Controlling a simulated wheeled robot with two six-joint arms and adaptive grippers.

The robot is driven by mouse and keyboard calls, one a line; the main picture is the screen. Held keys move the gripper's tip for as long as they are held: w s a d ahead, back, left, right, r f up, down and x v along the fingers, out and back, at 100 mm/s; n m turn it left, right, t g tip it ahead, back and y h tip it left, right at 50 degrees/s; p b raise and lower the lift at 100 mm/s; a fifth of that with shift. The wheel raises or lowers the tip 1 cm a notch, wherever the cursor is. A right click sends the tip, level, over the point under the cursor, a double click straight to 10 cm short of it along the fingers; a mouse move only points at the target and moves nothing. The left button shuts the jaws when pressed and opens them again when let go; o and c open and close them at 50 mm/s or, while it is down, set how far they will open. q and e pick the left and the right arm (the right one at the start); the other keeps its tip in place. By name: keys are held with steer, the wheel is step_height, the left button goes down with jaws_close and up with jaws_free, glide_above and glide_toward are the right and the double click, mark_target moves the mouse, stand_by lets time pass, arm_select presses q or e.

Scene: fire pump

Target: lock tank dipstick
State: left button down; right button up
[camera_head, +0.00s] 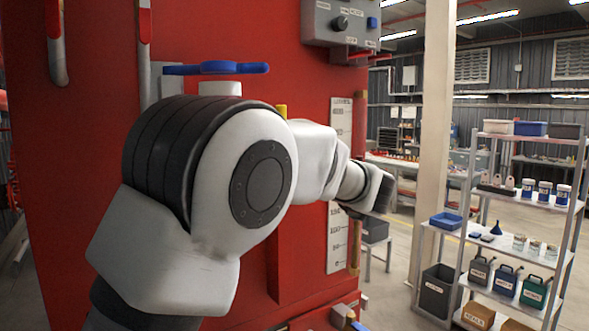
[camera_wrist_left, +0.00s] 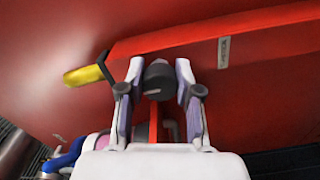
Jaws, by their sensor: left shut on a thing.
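In the left wrist view my left gripper (camera_wrist_left: 158,92) is shut on a dark rounded knob (camera_wrist_left: 158,76), one finger on each side of it. A narrow red bar (camera_wrist_left: 154,122) shows below the knob, between the fingers. I cannot tell for certain whether the knob is the dipstick's head or its lock. The red tank (camera_head: 215,35) fills much of the head view. My left arm crosses in front of it and reaches to its right edge. The fingers and the knob cannot be made out there. My right gripper is in neither view.
A yellow handle (camera_wrist_left: 85,75) with a black clip is left of the gripper. A small label (camera_wrist_left: 223,52) is on the red surface at right. A blue valve handle (camera_head: 216,69) and a scale plate (camera_head: 339,185) are on the tank. A loaded shelf (camera_head: 500,255) stands right.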

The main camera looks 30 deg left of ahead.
arm_select(q)
steer(key=shift+r, duration=0.1)
steer(key=c, duration=0.8)
jaws_free()
steer(key=shift+w, duration=0.1)
